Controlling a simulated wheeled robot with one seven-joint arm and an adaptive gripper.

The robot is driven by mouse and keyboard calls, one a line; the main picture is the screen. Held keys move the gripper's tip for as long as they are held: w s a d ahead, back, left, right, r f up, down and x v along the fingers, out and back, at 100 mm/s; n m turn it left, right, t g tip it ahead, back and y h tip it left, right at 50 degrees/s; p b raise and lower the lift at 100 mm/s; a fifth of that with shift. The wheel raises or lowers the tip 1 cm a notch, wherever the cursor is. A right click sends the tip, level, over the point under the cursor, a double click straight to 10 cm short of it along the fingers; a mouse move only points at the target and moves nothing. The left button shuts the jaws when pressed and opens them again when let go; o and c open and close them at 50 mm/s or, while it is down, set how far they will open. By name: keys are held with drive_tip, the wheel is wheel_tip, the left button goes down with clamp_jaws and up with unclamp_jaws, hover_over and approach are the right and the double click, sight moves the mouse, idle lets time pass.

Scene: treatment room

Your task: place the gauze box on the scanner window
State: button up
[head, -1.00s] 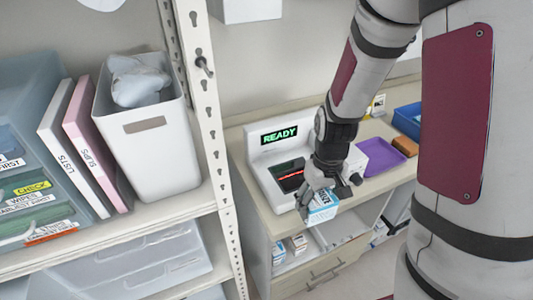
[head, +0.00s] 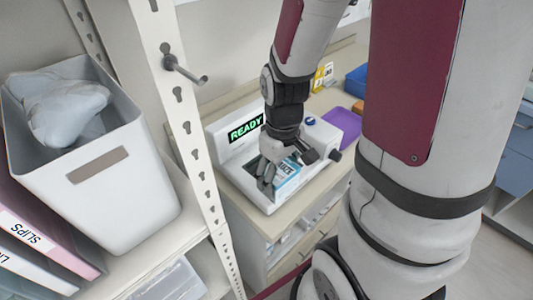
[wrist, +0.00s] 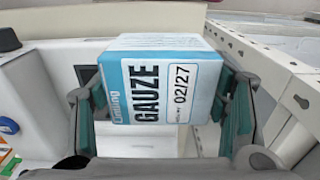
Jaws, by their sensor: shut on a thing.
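The gauze box (wrist: 165,85) is blue and white, with GAUZE and 02/27 on its label. In the wrist view it sits between the two fingers of my gripper (wrist: 165,118), which is shut on it. In the head view my gripper (head: 279,180) holds the gauze box (head: 287,175) over the front part of the white scanner (head: 222,149). The scanner's display reads READY in green. My gripper and the box hide most of the scanner window, and I cannot tell whether the box touches it.
A perforated metal shelf post (head: 183,120) with a peg stands close to the left of the scanner. A grey bin (head: 130,195) with cloth stands on that shelf. A purple tray (head: 343,124) and a blue bin (head: 357,80) lie beyond the scanner on the counter.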

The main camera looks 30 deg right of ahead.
drive_tip(key=w+d, duration=0.1)
drive_tip(key=w, duration=0.2)
drive_tip(key=w+d, duration=0.2)
drive_tip(key=w, duration=0.1)
drive_tip(key=w+d+f, duration=0.1)
drive_tip(key=w+d, duration=0.1)
drive_tip(key=w, duration=0.2)
drive_tip(key=shift+d, duration=0.1)
drive_tip(key=shift+w+f+p, duration=0.1)
drive_tip(key=shift+f+p, duration=0.35)
drive_tip(key=shift+f, duration=1.35)
drive_tip(key=shift+f, duration=0.15)
drive_tip(key=o, duration=1.2)
